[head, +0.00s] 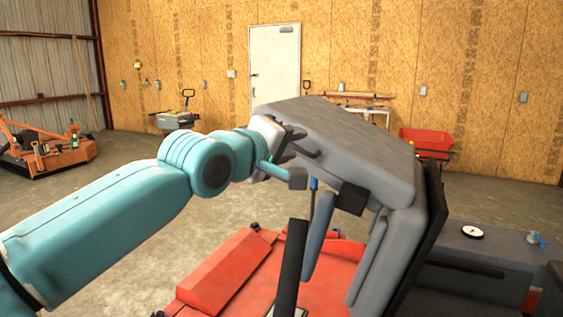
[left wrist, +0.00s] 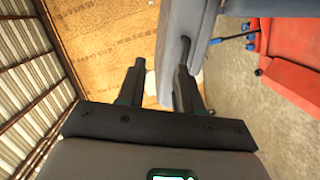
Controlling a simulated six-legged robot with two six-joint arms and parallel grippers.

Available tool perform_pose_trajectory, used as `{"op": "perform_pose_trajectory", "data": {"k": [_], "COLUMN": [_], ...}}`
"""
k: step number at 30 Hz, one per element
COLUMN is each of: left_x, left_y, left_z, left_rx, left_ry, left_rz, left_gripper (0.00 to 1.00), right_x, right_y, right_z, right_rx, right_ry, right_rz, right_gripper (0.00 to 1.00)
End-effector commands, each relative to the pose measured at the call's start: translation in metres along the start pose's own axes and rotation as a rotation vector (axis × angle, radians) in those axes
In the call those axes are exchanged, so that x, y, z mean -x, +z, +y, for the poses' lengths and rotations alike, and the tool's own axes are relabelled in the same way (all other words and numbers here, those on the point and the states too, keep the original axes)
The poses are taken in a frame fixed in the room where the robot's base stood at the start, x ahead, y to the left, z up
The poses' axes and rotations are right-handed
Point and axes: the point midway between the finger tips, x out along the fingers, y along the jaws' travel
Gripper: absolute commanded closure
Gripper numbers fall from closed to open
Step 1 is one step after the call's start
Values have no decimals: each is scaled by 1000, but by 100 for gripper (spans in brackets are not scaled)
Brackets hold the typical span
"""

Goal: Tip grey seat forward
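The grey seat (head: 350,142) is on the red machine in the head view, its broad cushion raised and tilted above the red body. My left gripper (head: 285,158) is at the cushion's left edge. In the left wrist view its two fingers (left wrist: 160,80) stand apart, and the seat's grey edge (left wrist: 176,35) shows between and beyond them, close to the right finger. I cannot tell whether the fingers touch the seat. My right gripper is in neither view.
The red machine body (head: 235,270) lies below the seat, with a dark upright lever (head: 291,268) in front. A grey fender (head: 475,245) with a round gauge is at right. An orange mower (head: 45,150), a red cart (head: 425,143) and a white door (head: 274,65) are farther back.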

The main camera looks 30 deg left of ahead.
Motion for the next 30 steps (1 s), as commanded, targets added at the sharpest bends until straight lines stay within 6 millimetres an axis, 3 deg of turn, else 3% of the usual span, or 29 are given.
{"op": "perform_pose_trajectory", "data": {"k": [12,30], "left_x": [26,26], "left_y": [6,5], "left_z": [-7,-7], "left_rx": [0,1], "left_ry": [0,-1], "left_rz": [1,0], "left_gripper": [65,65], "right_x": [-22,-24], "right_y": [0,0], "right_z": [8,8], "right_rx": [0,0], "right_ry": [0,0], "right_rz": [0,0], "right_gripper": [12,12]}}
